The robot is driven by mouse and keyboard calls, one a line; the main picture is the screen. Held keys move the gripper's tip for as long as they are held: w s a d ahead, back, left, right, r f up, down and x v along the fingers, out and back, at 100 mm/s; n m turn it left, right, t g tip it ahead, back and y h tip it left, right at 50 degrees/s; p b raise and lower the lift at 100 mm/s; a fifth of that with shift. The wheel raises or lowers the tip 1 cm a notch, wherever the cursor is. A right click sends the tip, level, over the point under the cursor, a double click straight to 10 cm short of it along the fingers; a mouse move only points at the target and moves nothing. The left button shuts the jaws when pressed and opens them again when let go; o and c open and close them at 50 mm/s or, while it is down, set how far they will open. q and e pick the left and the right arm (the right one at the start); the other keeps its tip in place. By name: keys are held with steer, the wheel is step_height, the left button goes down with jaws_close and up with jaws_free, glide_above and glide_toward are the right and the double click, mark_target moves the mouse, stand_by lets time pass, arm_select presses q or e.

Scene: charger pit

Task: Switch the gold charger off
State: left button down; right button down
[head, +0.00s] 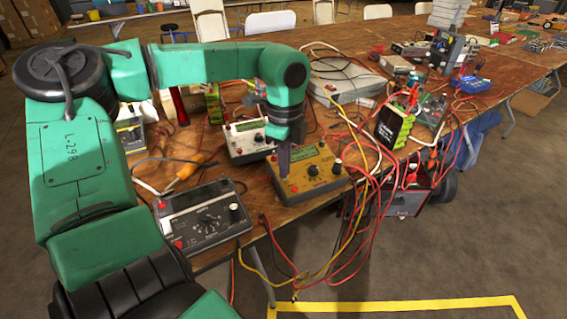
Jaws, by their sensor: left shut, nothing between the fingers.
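My left gripper (284,176) points down at the charger's left part. Its fingers are shut and empty. The fingertips are at or just above the panel; I cannot tell whether they touch. They cover part of the panel's left side, and I cannot make out the switch's position. My right gripper is not in view.
A black-and-grey charger (204,213) stands front left and a white charger (247,139) stands behind the gold one. Red and yellow cables (357,215) hang over the front edge. A green-and-black unit (394,122) stands to the right. Tools crowd the table (487,68).

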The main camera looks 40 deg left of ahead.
arm_select(q)
steer(key=shift+r+p, duration=1.8)
steer(key=shift+r, duration=1.45)
